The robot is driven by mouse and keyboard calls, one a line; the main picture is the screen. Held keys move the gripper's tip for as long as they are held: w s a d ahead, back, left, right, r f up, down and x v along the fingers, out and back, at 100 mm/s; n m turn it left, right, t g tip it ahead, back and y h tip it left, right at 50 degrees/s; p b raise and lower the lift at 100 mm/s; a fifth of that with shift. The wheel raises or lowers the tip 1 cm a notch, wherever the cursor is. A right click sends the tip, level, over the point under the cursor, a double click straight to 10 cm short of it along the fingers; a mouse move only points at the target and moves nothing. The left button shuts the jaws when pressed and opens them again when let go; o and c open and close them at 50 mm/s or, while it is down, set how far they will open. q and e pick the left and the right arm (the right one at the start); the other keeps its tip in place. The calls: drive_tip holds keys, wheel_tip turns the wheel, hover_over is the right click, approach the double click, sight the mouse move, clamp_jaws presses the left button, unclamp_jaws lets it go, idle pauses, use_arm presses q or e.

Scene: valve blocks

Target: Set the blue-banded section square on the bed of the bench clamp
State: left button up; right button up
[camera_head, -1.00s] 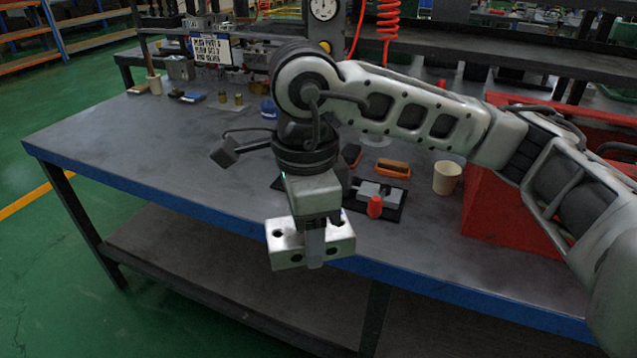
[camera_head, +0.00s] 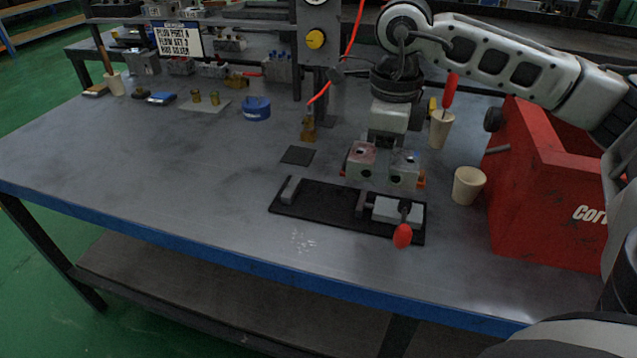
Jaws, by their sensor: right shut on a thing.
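My right gripper (camera_head: 385,152) points down and is shut on a grey metal block, the section (camera_head: 382,172), with dark round holes in its front face. The block's top looks reddish on the left and bluish on the right; a clear blue band cannot be made out. The block is just behind the bench clamp (camera_head: 325,203), apart from its bed. The clamp is a black plate with a grey stop at its left, a grey jaw and body at its right, and a red-knobbed handle (camera_head: 403,236). The bed between stop and jaw is empty. My left gripper is not in view.
A red box (camera_head: 545,190) and a cream cup (camera_head: 467,186) stand to the right. Another cup (camera_head: 441,130) with a red-handled tool is behind. Orange bits show beside the block. A blue round container (camera_head: 256,108) is at the back.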

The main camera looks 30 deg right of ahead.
drive_tip(key=w+a+f, duration=0.3)
drive_tip(key=w, duration=0.3)
hover_over(325, 200)
drive_tip(key=s, duration=0.1)
wheel_tip(325, 200, down, 4)
drive_tip(key=shift+s+d+p, duration=0.15)
drive_tip(key=shift+p, duration=0.25)
drive_tip(key=shift+w+f, duration=0.4)
drive_tip(key=shift+f, duration=0.05)
drive_tip(key=f, duration=0.3)
drive_tip(key=shift+w+a, duration=0.2)
drive_tip(key=shift+f, duration=0.3)
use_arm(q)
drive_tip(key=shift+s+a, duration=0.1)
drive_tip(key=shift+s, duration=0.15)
